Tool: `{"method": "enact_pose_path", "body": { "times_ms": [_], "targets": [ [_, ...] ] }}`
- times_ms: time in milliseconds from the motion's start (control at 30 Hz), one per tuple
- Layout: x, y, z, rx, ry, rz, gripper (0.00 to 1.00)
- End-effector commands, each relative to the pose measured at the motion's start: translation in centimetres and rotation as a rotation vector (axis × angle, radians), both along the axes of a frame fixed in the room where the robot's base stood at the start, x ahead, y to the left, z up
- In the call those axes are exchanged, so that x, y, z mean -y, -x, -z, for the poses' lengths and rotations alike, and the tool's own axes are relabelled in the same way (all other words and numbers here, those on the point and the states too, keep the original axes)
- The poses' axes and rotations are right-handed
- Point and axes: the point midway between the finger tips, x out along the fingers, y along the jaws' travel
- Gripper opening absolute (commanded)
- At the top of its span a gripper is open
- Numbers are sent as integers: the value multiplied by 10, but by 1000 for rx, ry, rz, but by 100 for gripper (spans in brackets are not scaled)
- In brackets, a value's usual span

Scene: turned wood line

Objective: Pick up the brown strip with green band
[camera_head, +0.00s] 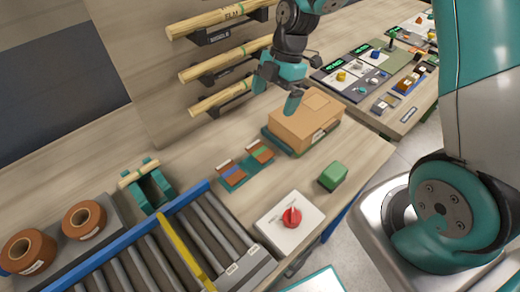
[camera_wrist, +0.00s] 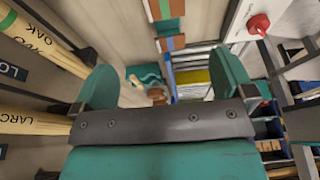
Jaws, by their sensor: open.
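A brown strip with a green band (camera_head: 260,151) lies on a small teal holder (camera_head: 234,184) on the bench. Another brown strip, with a blue band (camera_head: 231,168), lies beside it to the left. In the wrist view, a green-banded piece (camera_wrist: 161,10) shows at the top edge, partly cut off. My gripper (camera_head: 278,92) is open and empty, above and apart from the strips, near the cardboard box. In the wrist view its two teal fingers (camera_wrist: 166,88) stand wide apart with nothing between them.
A cardboard box (camera_head: 305,122) stands right of the strips, with a green block (camera_head: 333,176) nearer. A red knob on a white plate (camera_head: 291,217) and a roller conveyor (camera_head: 175,255) lie in front. Labelled rods (camera_head: 215,66) stick out on the wall rack close to my arm.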

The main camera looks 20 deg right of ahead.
Motion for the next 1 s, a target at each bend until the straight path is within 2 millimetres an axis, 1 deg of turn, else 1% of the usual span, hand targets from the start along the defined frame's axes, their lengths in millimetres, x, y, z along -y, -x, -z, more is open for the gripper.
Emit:
{"method": "enact_pose_path", "body": {
  "times_ms": [200,333,433,667,833,900,1000],
  "targets": [
    [-15,7,47,-9,0,-2,100],
    [-22,9,71,-6,1,-1,100],
    [-25,10,82,-4,1,1,100],
    [-29,13,96,-5,1,2,100],
    [-35,21,117,-6,1,0,100],
    [-38,21,127,-5,0,1,100],
    [-40,21,135,-1,0,2,100]
  ]
}}
